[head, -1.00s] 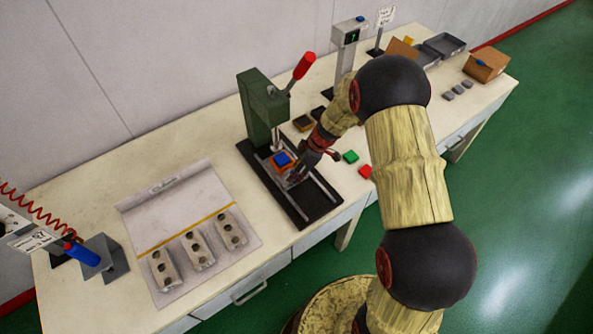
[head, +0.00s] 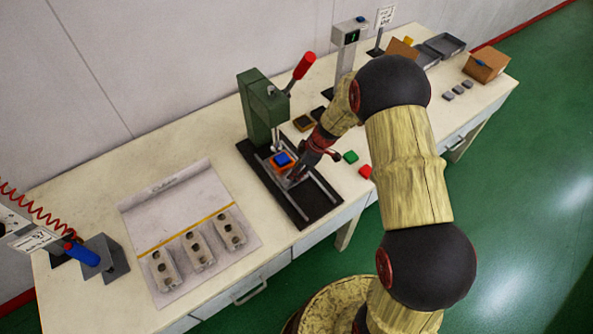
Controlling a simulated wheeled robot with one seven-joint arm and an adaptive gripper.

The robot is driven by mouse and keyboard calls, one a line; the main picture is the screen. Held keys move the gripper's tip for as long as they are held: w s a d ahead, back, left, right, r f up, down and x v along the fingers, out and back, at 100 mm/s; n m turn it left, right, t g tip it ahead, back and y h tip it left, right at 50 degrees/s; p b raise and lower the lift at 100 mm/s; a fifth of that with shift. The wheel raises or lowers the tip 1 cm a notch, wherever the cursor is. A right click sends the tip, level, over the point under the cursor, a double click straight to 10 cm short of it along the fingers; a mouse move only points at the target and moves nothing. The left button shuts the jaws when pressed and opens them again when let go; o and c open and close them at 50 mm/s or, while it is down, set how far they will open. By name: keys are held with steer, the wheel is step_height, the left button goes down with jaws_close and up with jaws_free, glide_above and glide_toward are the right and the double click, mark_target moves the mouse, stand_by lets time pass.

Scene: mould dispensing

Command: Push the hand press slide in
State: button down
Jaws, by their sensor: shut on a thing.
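The hand press (head: 262,112) is a green column with a red-knobbed lever, standing on a black base with two pale rails. Its slide (head: 273,168) sits on the rails close to the column, below the ram. It carries an orange piece with a blue block (head: 283,158) on top. My gripper (head: 292,179) reaches down from the right to the front edge of the slide, between the rails. It is shut on the slide's front part. The fingertips are small and dark, so the exact grip is hard to see.
A green button (head: 350,157) and a red button (head: 365,172) lie right of the press. A pale mat (head: 165,205) with several moulds lies to the left. Dark trays (head: 303,123) stand behind my wrist. The front rails (head: 318,190) are clear.

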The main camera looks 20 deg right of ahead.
mark_target(287, 171)
steer(key=w+b, duration=0.1)
steer(key=w+a, duration=0.1)
steer(key=w, duration=0.1)
steer(key=shift+f+b, duration=0.15)
steer(key=shift+b, duration=0.2)
steer(key=shift+w+a, duration=0.1)
steer(key=shift+w, duration=0.3)
steer(key=shift+r, duration=0.25)
steer(key=c, duration=1.6)
jaws_free()
steer(key=shift+w, duration=0.1)
steer(key=shift+o, duration=0.3)
steer(key=v, duration=1.1)
steer(key=shift+r, duration=0.35)
